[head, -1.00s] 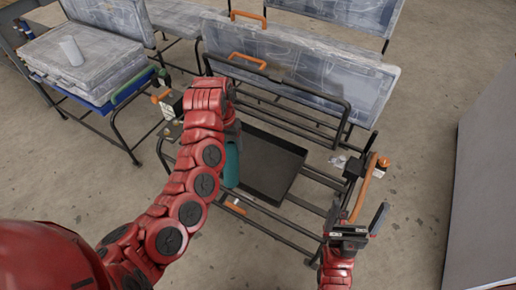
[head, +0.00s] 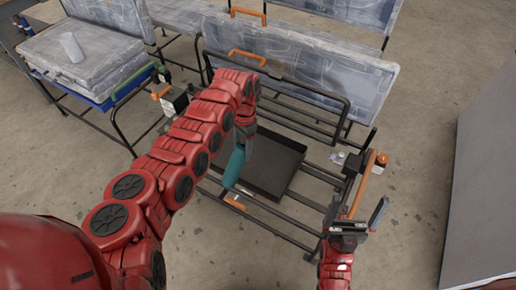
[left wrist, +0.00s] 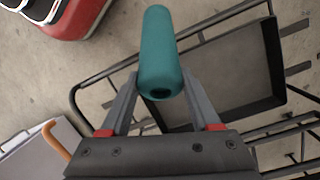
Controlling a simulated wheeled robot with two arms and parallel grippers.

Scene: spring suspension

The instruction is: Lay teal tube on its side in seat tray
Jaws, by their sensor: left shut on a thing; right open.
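The teal tube (head: 234,166) is held by my left gripper (head: 243,143) over the left side of the seat tray. In the left wrist view the teal tube (left wrist: 160,60) sits between the two fingers of my left gripper (left wrist: 160,88), with one open end facing the camera. In the head view it is tilted. The black seat tray (head: 288,158) is a shallow, empty-looking pan inside the seat frame; it also shows in the left wrist view (left wrist: 235,75). My left arm hides part of its left side. My right gripper (head: 362,222) is open and empty, right of the frame.
The black tubular seat frame (head: 282,222) surrounds the tray. A grey seat back with an orange handle (head: 247,56) stands behind it. An orange lever (head: 362,190) is near my right gripper. A neighbouring seat (head: 80,70) bears a pale cylinder (head: 71,47).

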